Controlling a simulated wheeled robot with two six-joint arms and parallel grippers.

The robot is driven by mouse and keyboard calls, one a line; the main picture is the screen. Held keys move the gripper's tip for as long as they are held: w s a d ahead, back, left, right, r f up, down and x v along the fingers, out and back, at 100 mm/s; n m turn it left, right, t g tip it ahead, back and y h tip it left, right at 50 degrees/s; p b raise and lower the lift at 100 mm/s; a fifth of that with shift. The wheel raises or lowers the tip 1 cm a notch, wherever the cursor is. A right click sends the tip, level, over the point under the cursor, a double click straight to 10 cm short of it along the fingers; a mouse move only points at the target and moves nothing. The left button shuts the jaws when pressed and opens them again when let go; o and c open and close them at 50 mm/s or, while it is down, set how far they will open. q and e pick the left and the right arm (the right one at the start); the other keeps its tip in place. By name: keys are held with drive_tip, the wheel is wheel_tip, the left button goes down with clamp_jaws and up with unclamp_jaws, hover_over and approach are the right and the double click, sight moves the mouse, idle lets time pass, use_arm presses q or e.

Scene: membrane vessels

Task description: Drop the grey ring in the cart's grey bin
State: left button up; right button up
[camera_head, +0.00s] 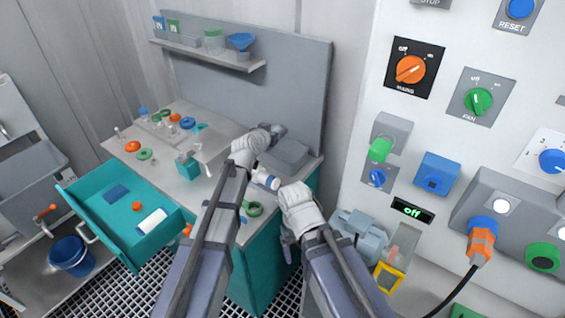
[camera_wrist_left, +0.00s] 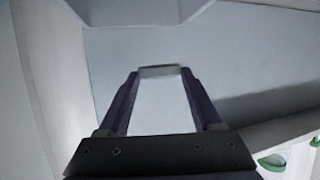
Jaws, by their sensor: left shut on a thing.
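My left gripper (camera_head: 279,130) is over the back of the counter, close to the grey back panel. In the left wrist view its fingers (camera_wrist_left: 160,72) are shut on a thin pale grey piece (camera_wrist_left: 159,70) at the tips. Its shape is too unclear to say that it is the grey ring. I cannot pick out a grey ring elsewhere. The cart's grey bin (camera_head: 33,199) is at the far left, well away from both grippers. My right gripper (camera_head: 287,245) hangs low by the counter's front right corner, partly hidden by its own arm; its jaws are unclear.
A teal drawer (camera_head: 178,225) stands open between counter and cart, holding several small things. A blue bucket (camera_head: 71,256) is low on the cart. Coloured rings and small parts lie on the counter (camera_head: 222,128). A shelf (camera_head: 205,50) is above; a control panel (camera_head: 440,130) is at right.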

use_arm(q)
drive_tip(key=shift+f+b, duration=0.4)
drive_tip(key=shift+f, duration=0.45)
use_arm(e)
drive_tip(key=shift+f, duration=0.8)
use_arm(q)
drive_tip(key=o, duration=1.4)
drive_tip(key=p+v, duration=0.3)
drive_tip(key=v, duration=0.5)
use_arm(e)
wheel_tip(320, 180, up, 3)
use_arm(q)
drive_tip(key=shift+w, duration=0.1)
